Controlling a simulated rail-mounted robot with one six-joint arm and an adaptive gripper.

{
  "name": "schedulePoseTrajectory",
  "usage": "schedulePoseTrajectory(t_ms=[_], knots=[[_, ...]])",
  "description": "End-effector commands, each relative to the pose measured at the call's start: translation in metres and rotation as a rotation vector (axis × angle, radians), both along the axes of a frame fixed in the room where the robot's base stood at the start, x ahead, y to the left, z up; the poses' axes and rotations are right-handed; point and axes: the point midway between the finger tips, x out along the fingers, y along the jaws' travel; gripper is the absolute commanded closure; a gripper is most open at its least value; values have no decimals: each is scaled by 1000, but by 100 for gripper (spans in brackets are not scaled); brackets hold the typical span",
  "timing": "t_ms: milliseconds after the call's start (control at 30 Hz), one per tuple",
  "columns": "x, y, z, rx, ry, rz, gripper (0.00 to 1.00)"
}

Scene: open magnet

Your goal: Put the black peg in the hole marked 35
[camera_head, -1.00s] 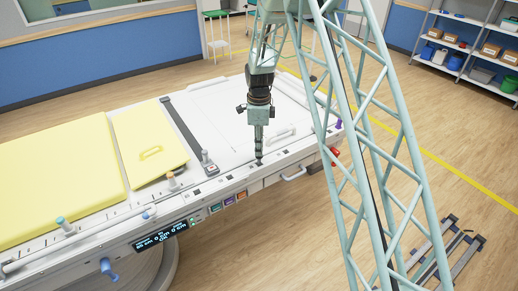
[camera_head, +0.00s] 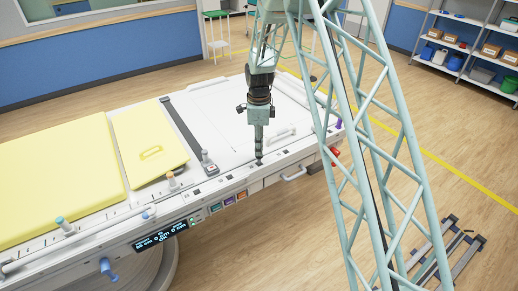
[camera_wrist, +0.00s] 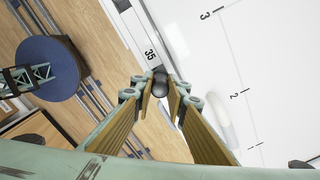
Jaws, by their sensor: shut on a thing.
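My gripper (camera_head: 258,148) points straight down over the front edge strip of the white table. It is shut on the black peg. In the wrist view the black peg (camera_wrist: 160,84) stands between the two fingers of my gripper (camera_wrist: 161,100), its dark rounded end facing the camera. The printed mark 35 (camera_wrist: 150,54) is on the strip right beside the peg. The hole at 35 is hidden behind the peg and fingers. I cannot tell whether the peg's lower end is inside the hole or only over it.
The white table (camera_head: 222,120) carries yellow pads (camera_head: 60,150) at left and a dark crossbar (camera_head: 185,130). A small post (camera_head: 206,157) stands left of my gripper. A white handle (camera_head: 281,134) lies behind it. A display (camera_head: 160,236) and coloured buttons line the front side.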

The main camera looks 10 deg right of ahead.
Motion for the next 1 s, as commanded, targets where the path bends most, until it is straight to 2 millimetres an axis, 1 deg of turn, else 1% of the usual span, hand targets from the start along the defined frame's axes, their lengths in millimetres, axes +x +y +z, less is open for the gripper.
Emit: schedulePoseTrajectory(t_ms=[1000], knots=[[0, 0, -16, 0, 0, 0, 97]])
